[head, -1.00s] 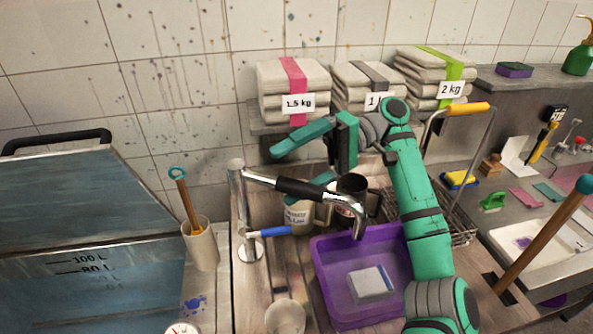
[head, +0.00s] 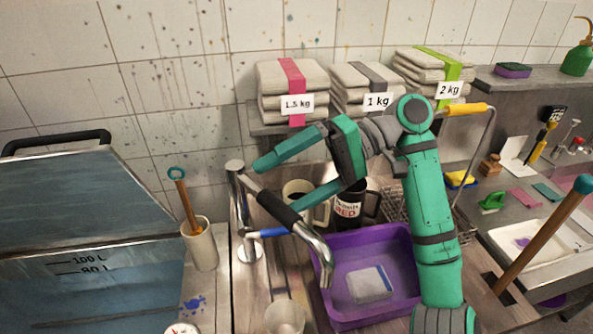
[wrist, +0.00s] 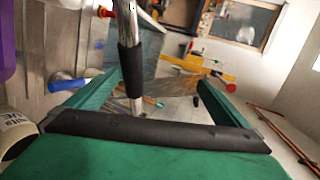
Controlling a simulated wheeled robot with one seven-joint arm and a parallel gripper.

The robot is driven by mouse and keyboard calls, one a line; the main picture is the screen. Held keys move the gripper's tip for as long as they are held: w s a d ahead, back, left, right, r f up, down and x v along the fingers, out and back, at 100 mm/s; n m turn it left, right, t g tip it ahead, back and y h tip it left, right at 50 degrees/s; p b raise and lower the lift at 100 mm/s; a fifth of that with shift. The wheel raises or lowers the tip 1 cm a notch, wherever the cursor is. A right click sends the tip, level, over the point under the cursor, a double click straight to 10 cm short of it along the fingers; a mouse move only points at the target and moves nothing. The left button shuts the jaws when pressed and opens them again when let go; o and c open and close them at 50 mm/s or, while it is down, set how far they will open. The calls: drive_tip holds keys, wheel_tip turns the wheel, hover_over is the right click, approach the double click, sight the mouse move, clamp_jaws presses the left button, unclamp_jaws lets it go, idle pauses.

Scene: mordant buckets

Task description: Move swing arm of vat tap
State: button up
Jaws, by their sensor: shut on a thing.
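The vat tap's chrome post (head: 240,200) stands on the counter between the vat and the purple tub. Its swing arm (head: 279,208), with a black sleeve, slants down right from the post. The bent chrome spout ends in front of the tub's left edge. A blue lever (head: 274,232) sits lower on the post. My green gripper (head: 276,186) reaches in from the right, its fingers to either side of the swing arm at the sleeve, shut on it. In the wrist view the black sleeve (wrist: 130,60) stands between the fingers; the exact contact is hard to see.
The vat (head: 90,290) is at left, beside a cup (head: 202,250) holding a wooden-handled tool. A purple tub (head: 400,290) with a packet lies right of the spout. A glass (head: 284,318) is in front.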

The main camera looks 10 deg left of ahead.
drive_tip(key=shift+d+r, duration=0.45)
drive_tip(key=shift+d, duration=0.2)
drive_tip(key=c, duration=0.9)
drive_tip(key=shift+w+d+r, duration=0.2)
drive_tip(key=shift+w+d, duration=0.1)
drive_tip(key=shift+d, duration=1.55)
drive_tip(key=shift+w+d+r, duration=0.15)
drive_tip(key=shift+w+d, duration=0.1)
drive_tip(key=shift+d, duration=1.6)
drive_tip(key=shift+w+d+r, duration=0.2)
drive_tip(key=shift+w+d, duration=0.1)
drive_tip(key=shift+d, duration=1.55)
drive_tip(key=shift+c, duration=0.2)
drive_tip(key=shift+c, duration=0.4)
